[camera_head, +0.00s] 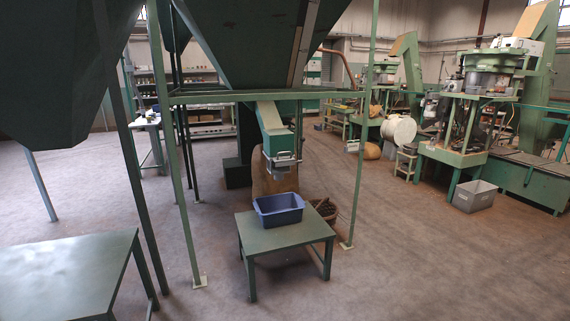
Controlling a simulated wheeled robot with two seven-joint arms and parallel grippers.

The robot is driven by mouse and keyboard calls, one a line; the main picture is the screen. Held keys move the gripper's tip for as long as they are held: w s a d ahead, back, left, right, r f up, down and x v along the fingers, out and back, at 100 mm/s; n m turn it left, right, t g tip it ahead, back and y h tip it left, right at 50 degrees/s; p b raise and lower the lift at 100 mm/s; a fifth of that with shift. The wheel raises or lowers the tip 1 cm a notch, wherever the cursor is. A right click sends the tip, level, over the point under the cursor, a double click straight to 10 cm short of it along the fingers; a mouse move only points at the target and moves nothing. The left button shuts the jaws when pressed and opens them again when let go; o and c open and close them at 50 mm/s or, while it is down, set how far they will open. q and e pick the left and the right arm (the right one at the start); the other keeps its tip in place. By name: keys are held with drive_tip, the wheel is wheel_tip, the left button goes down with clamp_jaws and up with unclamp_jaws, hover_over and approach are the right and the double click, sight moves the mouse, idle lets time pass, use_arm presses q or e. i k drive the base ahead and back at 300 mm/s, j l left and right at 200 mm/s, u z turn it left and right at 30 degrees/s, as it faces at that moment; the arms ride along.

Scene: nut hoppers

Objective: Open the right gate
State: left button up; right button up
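A green chute (275,135) slopes down from under the large dark green hopper (245,45) in the middle. At its lower end is a gate (282,160) with a metal plate and a bar-like handle. I cannot tell from here whether this gate is open or shut. A blue bin (279,209) stands below it on a green table (284,236); I cannot make out any nuts in it. No other gate shows clearly. Neither of my grippers is in view.
A second dark hopper (55,75) hangs at the upper left, with a bare green table (65,275) below. Green posts (360,150) frame the middle hopper. Machines (485,110) and a grey crate (475,196) stand at the right. The floor at front right is clear.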

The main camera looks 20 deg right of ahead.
sight(290, 160)
drive_tip(key=i+l, duration=0.75)
drive_tip(key=l, duration=0.15)
drive_tip(key=i+l+u, duration=0.1)
drive_tip(key=i+l, duration=0.25)
drive_tip(key=l, duration=0.15)
drive_tip(key=i+l, duration=0.35)
drive_tip(key=l+u, duration=0.05)
drive_tip(key=l, duration=0.05)
